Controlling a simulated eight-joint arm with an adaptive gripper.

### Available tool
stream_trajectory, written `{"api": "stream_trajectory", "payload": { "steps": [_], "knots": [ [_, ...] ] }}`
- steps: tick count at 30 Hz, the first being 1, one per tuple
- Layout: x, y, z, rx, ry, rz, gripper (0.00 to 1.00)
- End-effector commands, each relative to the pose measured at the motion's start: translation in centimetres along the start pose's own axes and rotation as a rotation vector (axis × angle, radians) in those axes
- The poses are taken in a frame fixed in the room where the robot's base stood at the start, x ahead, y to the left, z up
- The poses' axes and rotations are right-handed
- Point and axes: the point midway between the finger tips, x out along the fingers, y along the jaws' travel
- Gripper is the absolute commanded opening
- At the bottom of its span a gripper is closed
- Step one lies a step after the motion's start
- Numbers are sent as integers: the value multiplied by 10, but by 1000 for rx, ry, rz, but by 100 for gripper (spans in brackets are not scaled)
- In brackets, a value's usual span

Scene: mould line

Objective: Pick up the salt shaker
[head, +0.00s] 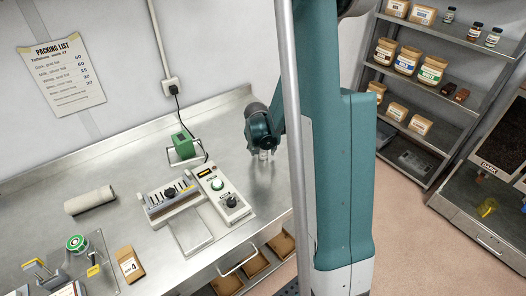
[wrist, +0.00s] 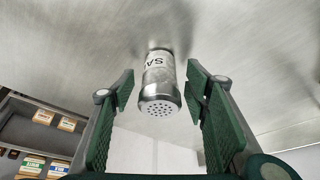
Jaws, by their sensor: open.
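The salt shaker (wrist: 159,82) is a small cylinder with a perforated metal cap and a label on which "SA" reads. In the wrist view it stands on the metal worktop between the two green fingers of my gripper (wrist: 160,110), with a gap on both sides. The gripper is open. In the head view my gripper (head: 266,152) is low over the bench, beside the control box. Whatever is at the fingertips there is small and partly hidden, so I cannot make out the shaker clearly.
The steel bench (head: 130,240) carries a control box (head: 222,193), a green device (head: 183,145), a grey roll (head: 90,200), a brown packet (head: 129,264) and a tray of tools (head: 70,270). Shelves with jars (head: 405,62) stand at right. Bare bench lies around the shaker.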

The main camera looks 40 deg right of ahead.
Motion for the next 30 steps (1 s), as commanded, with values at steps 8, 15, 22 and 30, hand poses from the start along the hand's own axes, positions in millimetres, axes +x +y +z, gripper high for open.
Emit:
{"api": "stream_trajectory", "payload": {
  "steps": [8,15,22,30],
  "knots": [
    [0,0,0,0,0,0,46],
    [0,0,0,0,0,0,26],
    [0,0,0,0,0,0,15],
    [-2,0,-1,0,0,0,15]
  ]
}}
